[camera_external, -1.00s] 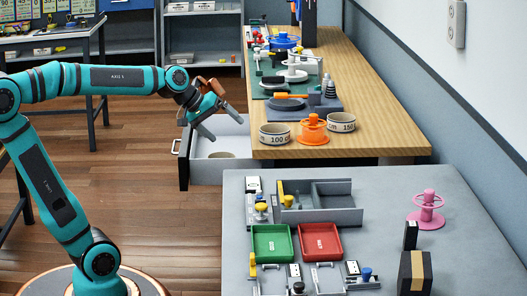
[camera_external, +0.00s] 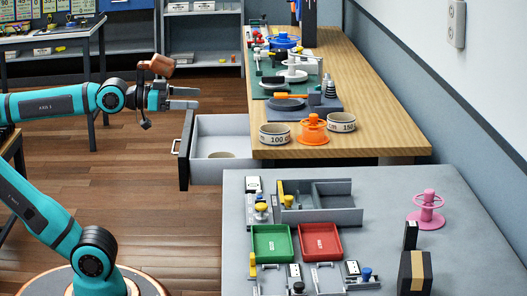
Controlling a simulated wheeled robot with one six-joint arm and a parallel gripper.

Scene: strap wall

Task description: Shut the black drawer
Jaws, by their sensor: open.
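The black drawer (camera_external: 184,151) stands open at the left end of the wooden workbench. Its black front with a pale handle (camera_external: 175,147) faces left, and its light grey inside (camera_external: 222,133) shows. A round, tan-rimmed thing (camera_external: 221,155) lies in it, partly hidden by the near wall. My gripper (camera_external: 190,98) is in the air above and near the drawer's front, apart from it in the picture. Its jaws are open, point right and hold nothing.
The wooden bench (camera_external: 385,115) carries an orange spool (camera_external: 312,128), two labelled round containers and several tools. A grey table (camera_external: 380,180) in front holds a red tray (camera_external: 320,242), a green tray (camera_external: 271,242) and a pink spool (camera_external: 427,208). The floor left of the drawer is clear.

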